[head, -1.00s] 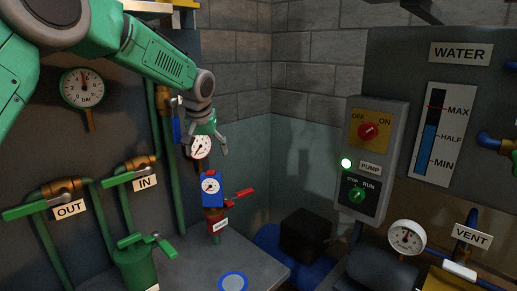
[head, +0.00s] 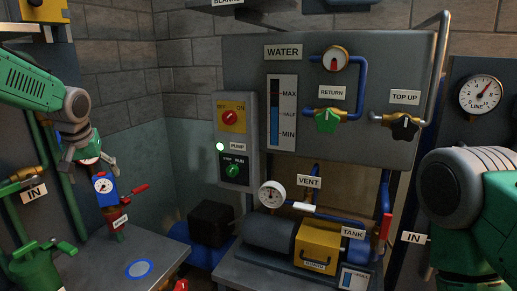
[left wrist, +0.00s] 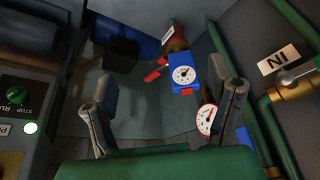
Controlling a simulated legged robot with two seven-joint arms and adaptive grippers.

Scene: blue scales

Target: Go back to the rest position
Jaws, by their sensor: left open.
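My left gripper (head: 82,158) hangs from the left arm at the left of the head view, just above and left of a blue gauge block (head: 107,198). Its two fingers stand apart with nothing between them in the left wrist view (left wrist: 165,98). The blue block (left wrist: 183,90) lies beyond the fingers there, with a red handle beside it. My right arm (head: 460,190) shows at the right edge of the head view. Its gripper is out of the picture.
A green bucket-like fitting (head: 38,270) and pipes stand at left. A switch box (head: 236,150) with a lit green lamp and a grey water panel (head: 350,140) are in the middle. A yellow box (head: 316,246) is below. Open space lies before the back wall.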

